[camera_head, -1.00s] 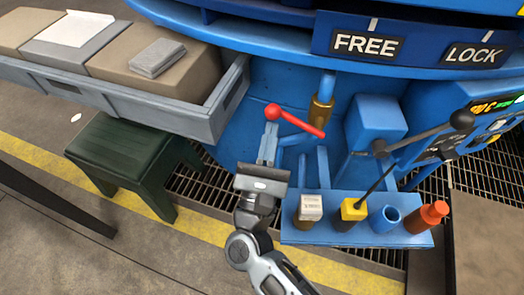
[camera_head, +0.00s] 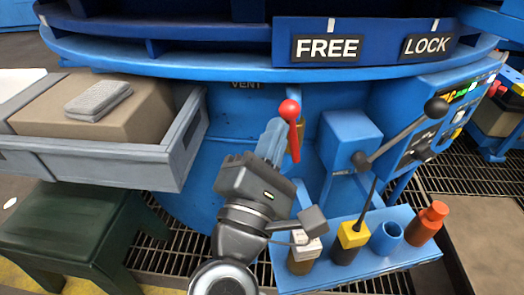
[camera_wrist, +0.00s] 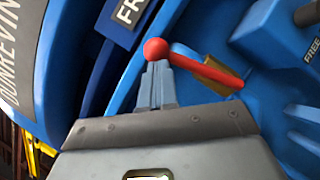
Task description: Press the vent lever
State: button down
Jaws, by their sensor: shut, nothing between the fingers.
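The vent lever (camera_head: 294,125) is a red bar with a round red ball knob, on the blue furnace wall below the FREE plate, near a partly hidden VENT label (camera_head: 246,85). A brass fitting sits behind its bar. My gripper (camera_head: 276,128) is shut and empty, its grey fingertips right at the ball knob from below left. In the wrist view my fingertips (camera_wrist: 155,70) end just under the ball, and the red bar (camera_wrist: 206,70) runs off to the right and down. I cannot tell whether the tips touch the knob.
A blue tool shelf (camera_head: 375,262) with several handled items and a blue cup stands right of my wrist. A blue box with a black-knobbed lever (camera_head: 405,135) is at right. A grey tray (camera_head: 150,165) with blocks is at left, above a green stool (camera_head: 70,235).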

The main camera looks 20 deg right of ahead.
jog(key=shift+s+d+r+b, duration=0.15)
jog(key=shift+d+r+b, duration=0.25)
jog(key=shift+d, duration=0.45)
jog(key=shift+d+r, duration=0.1)
